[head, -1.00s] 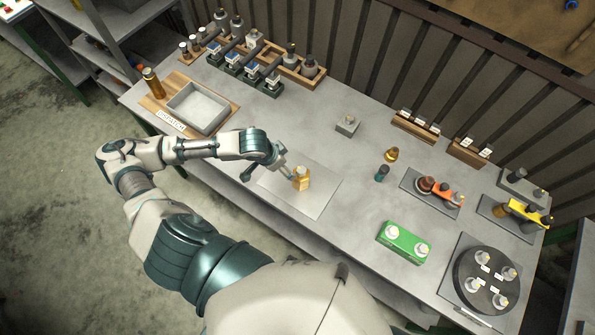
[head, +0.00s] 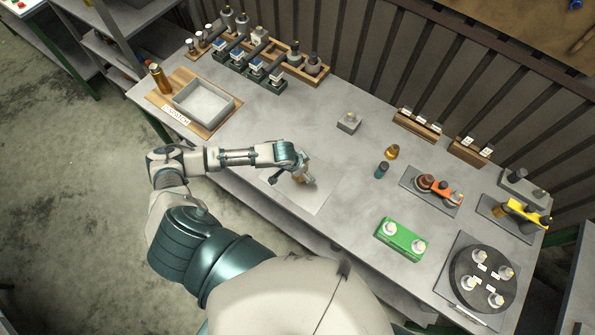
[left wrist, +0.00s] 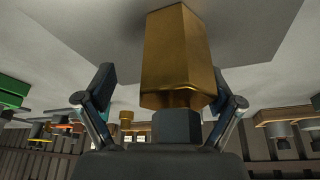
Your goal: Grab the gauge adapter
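A brass block-shaped part with a grey end stands on a pale square mat (head: 322,196) at the table's front. It may be the gauge adapter; I cannot tell for certain. In the head view my left gripper (head: 303,173) is at this part and mostly hides it. In the left wrist view the brass part (left wrist: 176,58) stands between the fingers of my left gripper (left wrist: 168,95), its grey end toward the palm. The fingers are open, with a gap visible on each side. My right gripper is not in view.
A small gold part (head: 392,152) and a teal cylinder (head: 381,170) stand right of the mat. A green block (head: 402,240) and a round black turntable (head: 481,281) are at the right. A grey tray (head: 203,102) is at the left. The table's middle is mostly clear.

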